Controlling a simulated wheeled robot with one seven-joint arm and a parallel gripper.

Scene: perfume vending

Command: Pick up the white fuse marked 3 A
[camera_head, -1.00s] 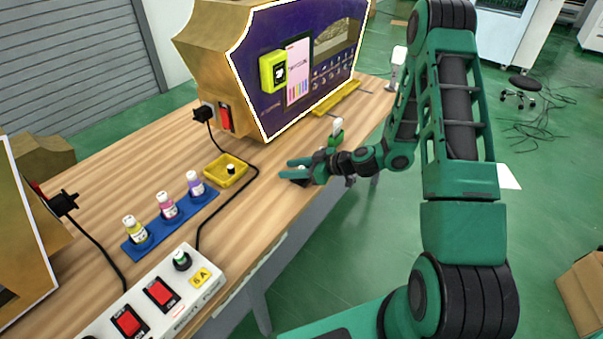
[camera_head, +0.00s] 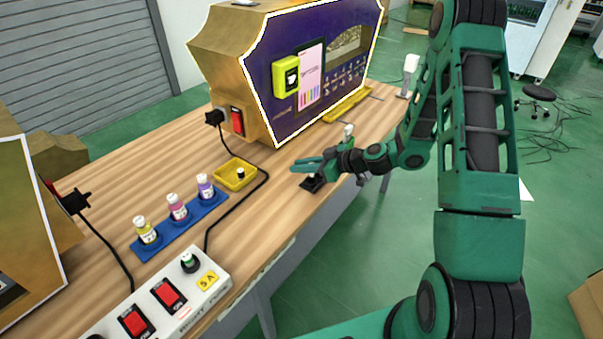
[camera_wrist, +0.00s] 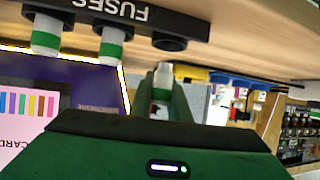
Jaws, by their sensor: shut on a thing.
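The black rack lettered FUSES shows in the wrist view (camera_wrist: 110,14), upside down. Two white fuses with green bands, a left one (camera_wrist: 45,35) and a middle one (camera_wrist: 112,43), sit in it. The hole at its right end (camera_wrist: 183,43) is empty. My gripper (camera_wrist: 163,95) is shut on a white fuse (camera_wrist: 163,70), which is apart from the rack. I cannot read its marking. In the head view my gripper (camera_head: 306,165) is just above the near end of the rack (camera_head: 312,184), and the held fuse is hidden by the fingers.
A purple-fronted vending machine (camera_head: 310,70) stands behind the gripper. A yellow tray (camera_head: 237,175), a blue holder (camera_head: 180,227) with small bottles and a white power strip (camera_head: 205,283) are to the left. A black cable crosses the wooden table (camera_head: 120,165).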

